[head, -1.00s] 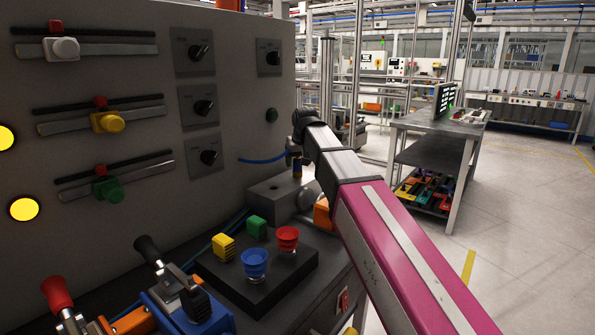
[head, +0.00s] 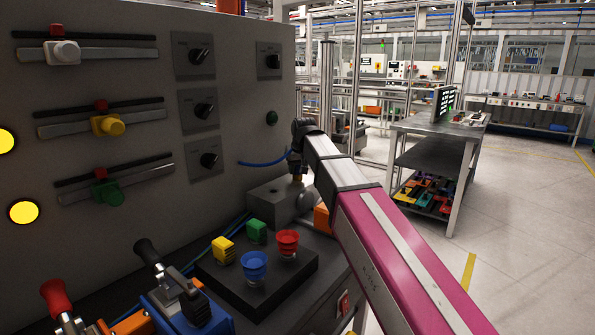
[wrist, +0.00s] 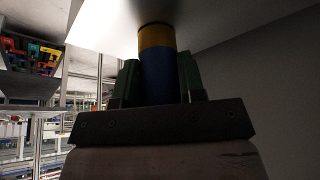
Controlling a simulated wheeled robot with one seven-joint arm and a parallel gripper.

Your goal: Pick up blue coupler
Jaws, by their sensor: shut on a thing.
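The blue coupler (wrist: 158,80) is an upright blue cylinder with a yellow band at one end. In the wrist view it stands between the two green fingers of my gripper (wrist: 158,72), which are shut on it. Its yellow end meets a pale flat surface. In the head view my gripper (head: 296,166) points down over the grey block (head: 268,204) at the back of the bench. Only a small yellowish bit of the coupler (head: 297,179) shows below it. Whether the coupler touches the block is too small to tell there.
A grey panel (head: 225,130) with sliders and knobs rises close on the left. A black button box (head: 262,290) with blue, red, green and yellow buttons sits in front. Levers (head: 150,255) stand at lower left. A workbench (head: 420,130) and open floor lie to the right.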

